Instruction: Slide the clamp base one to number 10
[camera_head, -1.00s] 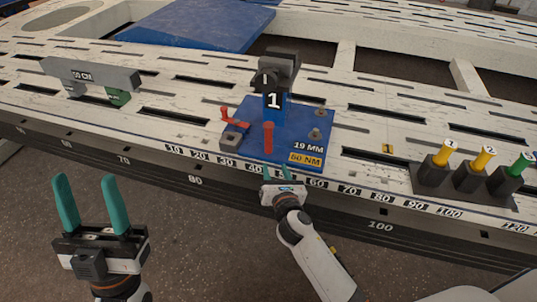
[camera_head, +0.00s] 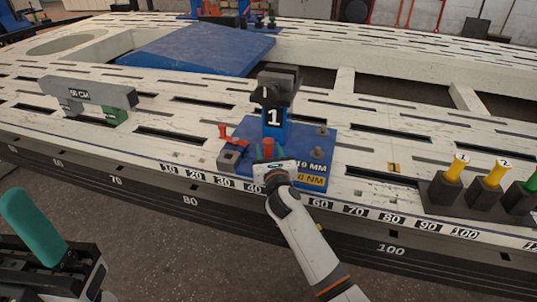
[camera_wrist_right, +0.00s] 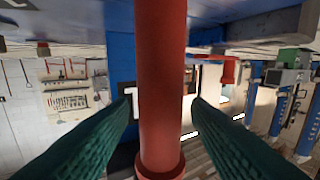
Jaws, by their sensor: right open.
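Clamp base one (camera_head: 295,135) is a blue plate with an upright marked 1, a red lever (camera_head: 232,137) at its left and a red post (camera_head: 268,148) near its front edge. It sits on the slotted white bench. The number 10 (camera_head: 165,168) is on the front scale, left of the base. My right gripper (camera_head: 268,157) is open at the red post; in the right wrist view the post (camera_wrist_right: 161,60) stands between its teal fingers, with no clear contact. My left gripper (camera_head: 38,225) is partly cut off at the lower left, with one teal finger showing.
A grey 50 CM gauge block (camera_head: 88,92) stands at the left on the bench (camera_head: 185,148). A dark holder with yellow and green pegs (camera_head: 445,190) is at the right. A blue panel (camera_head: 195,50) lies behind. The bench between number 10 and the base looks clear.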

